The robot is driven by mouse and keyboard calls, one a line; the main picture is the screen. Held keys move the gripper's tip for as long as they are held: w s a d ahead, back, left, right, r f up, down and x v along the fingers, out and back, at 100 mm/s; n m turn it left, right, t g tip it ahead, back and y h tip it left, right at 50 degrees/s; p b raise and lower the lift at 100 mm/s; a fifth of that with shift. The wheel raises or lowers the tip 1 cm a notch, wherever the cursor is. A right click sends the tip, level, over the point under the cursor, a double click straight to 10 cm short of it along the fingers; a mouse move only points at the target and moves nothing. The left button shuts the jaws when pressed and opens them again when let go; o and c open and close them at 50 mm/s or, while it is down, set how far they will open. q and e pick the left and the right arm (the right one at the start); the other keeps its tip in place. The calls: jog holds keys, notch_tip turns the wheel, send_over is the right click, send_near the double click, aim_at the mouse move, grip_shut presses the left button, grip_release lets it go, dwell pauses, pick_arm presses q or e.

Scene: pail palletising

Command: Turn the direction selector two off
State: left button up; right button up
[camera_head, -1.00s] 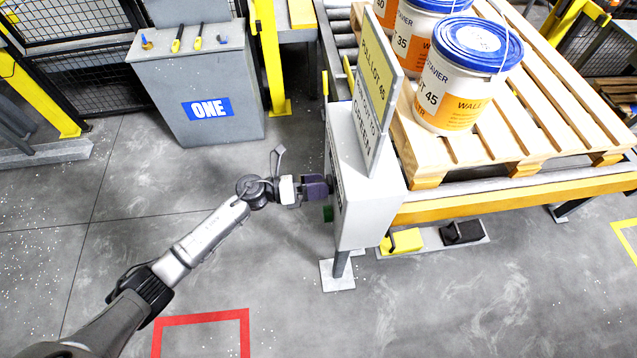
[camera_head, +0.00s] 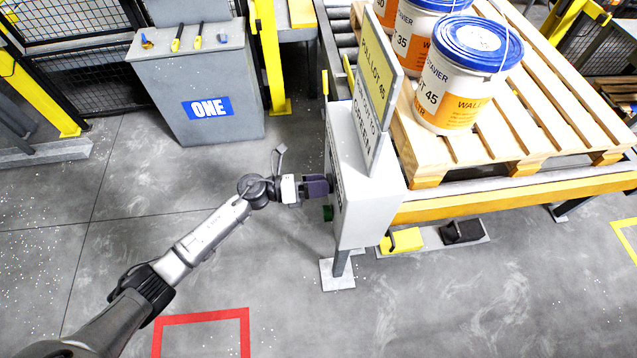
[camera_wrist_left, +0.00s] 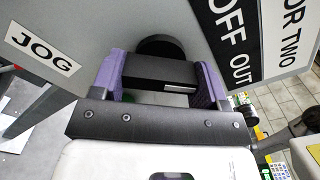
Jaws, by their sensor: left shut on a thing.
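The direction selector is a black knob (camera_wrist_left: 160,72) with a round base on the grey panel in the left wrist view. My left gripper (camera_head: 326,186) is at the side face of the control box (camera_head: 362,205). In the left wrist view its two purple fingers (camera_wrist_left: 160,78) stand on either side of the knob's bar, shut on it. A black label with "OFF" and "OUT" (camera_wrist_left: 232,40) is on the panel to the right. The knob itself is hidden in the head view. My right gripper is not in view.
A green button (camera_head: 328,213) is on the box below the gripper. A sign (camera_head: 374,95) stands on top of the box. Behind it, pails (camera_head: 460,80) stand on a wooden pallet (camera_head: 535,110). A grey cabinet marked "ONE" (camera_head: 200,85) is at the back left. The floor between is clear.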

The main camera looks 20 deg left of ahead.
pick_arm(q)
jog(key=shift+n, duration=0.3)
jog(key=shift+r+n+p, duration=0.15)
jog(key=shift+n+p, duration=0.65)
jog(key=shift+n, duration=0.1)
jog(key=shift+n+p, duration=0.65)
jog(key=shift+n, duration=0.55)
jog(key=n+p, duration=0.1)
jog(key=n, duration=0.2)
jog(key=shift+p, duration=0.3)
jog(key=shift+n, duration=0.4)
jog(key=o, duration=0.9)
jog(key=shift+o, duration=0.2)
jog(key=shift+a, duration=0.1)
